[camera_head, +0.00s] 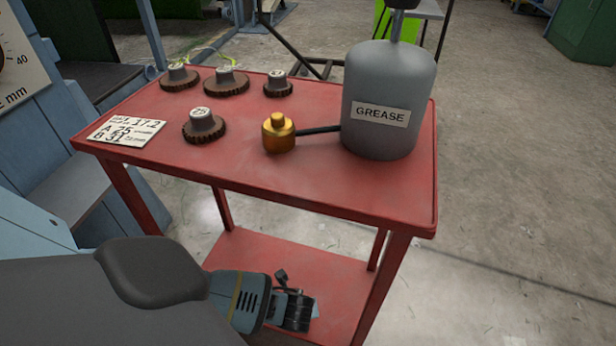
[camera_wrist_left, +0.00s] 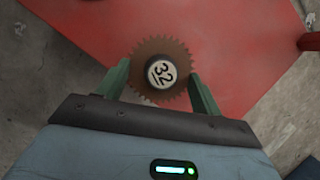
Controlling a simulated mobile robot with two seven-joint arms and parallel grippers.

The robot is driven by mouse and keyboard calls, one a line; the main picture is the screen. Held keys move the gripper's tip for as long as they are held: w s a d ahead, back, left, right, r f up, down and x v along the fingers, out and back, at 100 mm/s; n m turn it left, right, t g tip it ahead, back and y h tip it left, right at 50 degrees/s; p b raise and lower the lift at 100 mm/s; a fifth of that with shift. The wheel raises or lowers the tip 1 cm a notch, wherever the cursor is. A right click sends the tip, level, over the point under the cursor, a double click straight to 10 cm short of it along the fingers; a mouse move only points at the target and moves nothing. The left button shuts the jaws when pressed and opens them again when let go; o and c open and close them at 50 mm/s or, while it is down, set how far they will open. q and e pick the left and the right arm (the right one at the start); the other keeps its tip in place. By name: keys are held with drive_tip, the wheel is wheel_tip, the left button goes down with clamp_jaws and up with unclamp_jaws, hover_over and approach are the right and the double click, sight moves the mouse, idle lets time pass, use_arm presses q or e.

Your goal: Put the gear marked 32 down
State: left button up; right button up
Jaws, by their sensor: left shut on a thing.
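The gear marked 32 (camera_wrist_left: 162,70) is a brown toothed disc with a pale round hub, between the two green fingers of my left gripper (camera_wrist_left: 160,86) in the left wrist view. My left gripper is shut on it. A red surface (camera_wrist_left: 225,50) shows behind the gear; I cannot tell the gap between them. In the head view my left gripper (camera_head: 294,310) is at the bottom, in front of the lower shelf (camera_head: 290,262) of the red cart (camera_head: 330,182). The gear cannot be made out there. My right gripper is not in view.
The cart top holds a gear marked 25 (camera_head: 204,126), several gears along the back (camera_head: 226,83), a written card (camera_head: 126,131), a brass fitting (camera_head: 278,133) and a grey grease can (camera_head: 388,92). The top's front middle is clear. A cart leg (camera_head: 382,285) stands right of my left gripper.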

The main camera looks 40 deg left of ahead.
use_arm(q)
drive_tip(key=w, duration=0.1)
drive_tip(key=w+b, duration=0.1)
drive_tip(key=w, duration=0.2)
drive_tip(key=shift+w+d+f, duration=0.15)
drive_tip(key=shift+d+f, duration=0.05)
drive_tip(key=shift+f, duration=0.1)
drive_tip(key=shift+w+r, duration=0.1)
drive_tip(key=shift+w, duration=0.1)
drive_tip(key=shift+f+b, duration=0.35)
drive_tip(key=shift+b, duration=0.05)
wheel_tip(320, 180, down, 2)
drive_tip(key=shift+s+f+b, duration=0.1)
drive_tip(key=shift+f+b, duration=0.1)
drive_tip(key=shift+b, duration=0.55)
drive_tip(key=shift+f, duration=0.25)
